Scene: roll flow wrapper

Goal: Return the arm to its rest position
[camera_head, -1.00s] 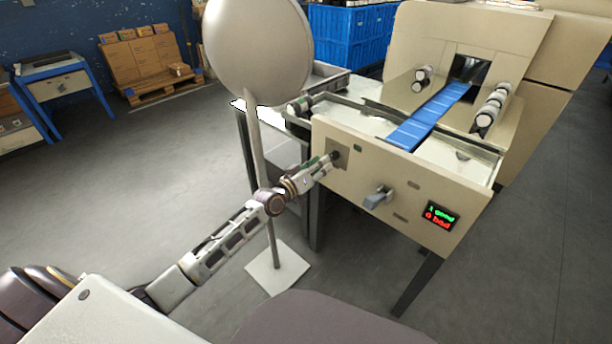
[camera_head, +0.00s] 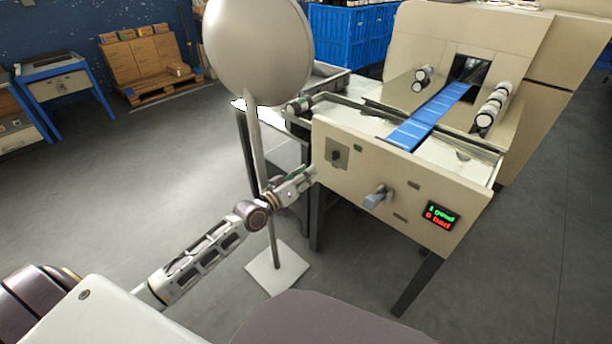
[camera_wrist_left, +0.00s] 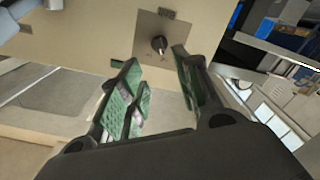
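My left arm reaches in from the left in the head view. Its gripper (camera_head: 308,175) is in front of the beige machine panel (camera_head: 400,190), a little left of and below the small black knob (camera_head: 336,155). In the left wrist view the gripper (camera_wrist_left: 156,84) has its green-padded fingers apart with nothing between them. The knob (camera_wrist_left: 158,44) on its square plate lies beyond the fingertips, clear of them. My right gripper is not in view.
A grey lever (camera_head: 378,198) and a display (camera_head: 441,215) reading "1 good 0 bad" are on the panel. A blue conveyor (camera_head: 430,118) runs into the machine. A stand with a round grey disc (camera_head: 258,48) rises beside my forearm. Open floor lies left.

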